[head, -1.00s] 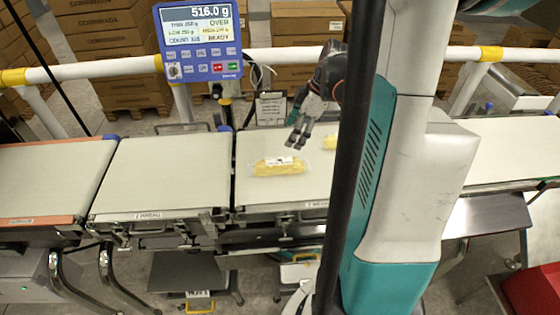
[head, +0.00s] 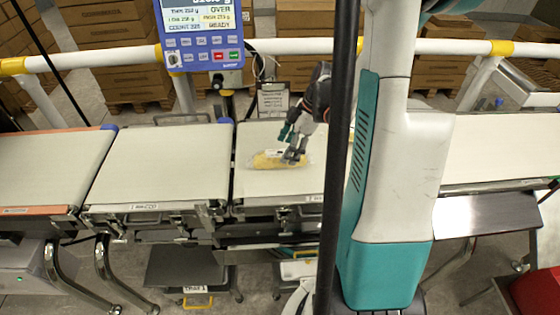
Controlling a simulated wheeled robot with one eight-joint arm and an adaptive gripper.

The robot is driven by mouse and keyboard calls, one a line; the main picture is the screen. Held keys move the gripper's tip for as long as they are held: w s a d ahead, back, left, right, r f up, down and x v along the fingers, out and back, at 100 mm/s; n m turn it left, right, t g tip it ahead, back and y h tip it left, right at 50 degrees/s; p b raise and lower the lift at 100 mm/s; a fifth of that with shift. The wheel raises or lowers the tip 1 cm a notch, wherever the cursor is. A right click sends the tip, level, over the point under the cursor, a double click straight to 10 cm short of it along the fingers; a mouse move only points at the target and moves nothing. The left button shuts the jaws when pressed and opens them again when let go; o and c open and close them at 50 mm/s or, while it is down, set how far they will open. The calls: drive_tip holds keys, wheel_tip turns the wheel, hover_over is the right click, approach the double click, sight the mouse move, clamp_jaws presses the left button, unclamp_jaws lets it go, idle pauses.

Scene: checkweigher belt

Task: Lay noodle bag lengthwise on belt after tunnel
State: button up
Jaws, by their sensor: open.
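A yellow noodle bag (head: 268,161) in clear wrap with a white label lies on the pale belt (head: 262,187) left of my dark column. Its long side runs left to right across the picture, slightly tilted. My gripper (head: 293,157) is open and down at the bag's right part, with its fingers over or around it. Whether the fingers touch the bag cannot be told. My column and arm hide the belt to the right. No tunnel can be made out.
Two more belt sections, a middle one (head: 155,165) and a left one (head: 45,165), are empty. A blue weigher display (head: 202,35) and a white rail (head: 105,57) stand behind. Another belt (head: 500,150) shows at right. A red box (head: 532,292) is at lower right.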

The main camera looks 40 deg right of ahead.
sight(267, 159)
drive_tip(key=b+x, duration=0.2)
drive_tip(key=x, duration=0.2)
drive_tip(key=shift+a+f, duration=0.15)
drive_tip(key=shift+a, duration=0.1)
drive_tip(key=c, duration=1.3)
drive_tip(key=shift+c, duration=0.2)
